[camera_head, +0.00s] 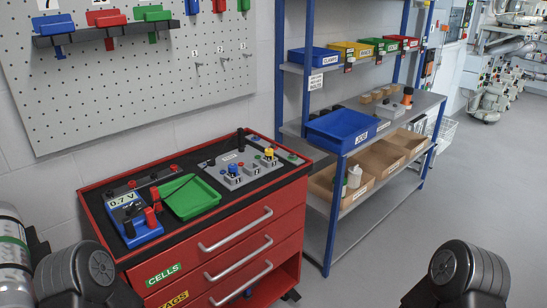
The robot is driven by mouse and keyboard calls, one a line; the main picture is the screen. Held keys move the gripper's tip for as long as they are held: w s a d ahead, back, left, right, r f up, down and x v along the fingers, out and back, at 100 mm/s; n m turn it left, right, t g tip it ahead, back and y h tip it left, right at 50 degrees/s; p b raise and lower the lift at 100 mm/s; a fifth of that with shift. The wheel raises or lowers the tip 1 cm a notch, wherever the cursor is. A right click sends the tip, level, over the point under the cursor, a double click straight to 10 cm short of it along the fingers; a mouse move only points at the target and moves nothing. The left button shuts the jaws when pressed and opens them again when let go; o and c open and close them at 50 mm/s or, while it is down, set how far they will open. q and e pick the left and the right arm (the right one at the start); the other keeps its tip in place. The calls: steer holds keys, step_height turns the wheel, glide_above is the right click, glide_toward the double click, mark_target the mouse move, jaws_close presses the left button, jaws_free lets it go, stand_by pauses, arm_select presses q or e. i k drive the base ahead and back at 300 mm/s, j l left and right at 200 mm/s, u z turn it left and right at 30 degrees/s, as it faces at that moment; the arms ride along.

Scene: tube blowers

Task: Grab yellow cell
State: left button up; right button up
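A small yellow cell (269,153) stands upright in a grey holder (258,166) on top of the red tool cabinet (235,235), toward its back right. A blue cell (233,169) sits in the same group of grey holders, to the left of the yellow one. Dark rounded links of my arms show at the bottom left and bottom right. I see no fingertips of either gripper, and nothing of mine is near the yellow cell.
A green tray (190,199) and a blue voltage meter (136,225) lie on the cabinet's left part. A shelf rack with a blue bin (342,128) and cardboard boxes (375,160) stands to the right. A pegboard (130,85) hangs behind. The right floor is clear.

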mark_target(269, 152)
steer(key=i+l+z, duration=0.1)
steer(key=i+z, duration=0.6)
steer(key=i+j+z, duration=0.15)
steer(key=i+z, duration=0.2)
steer(key=i, duration=0.1)
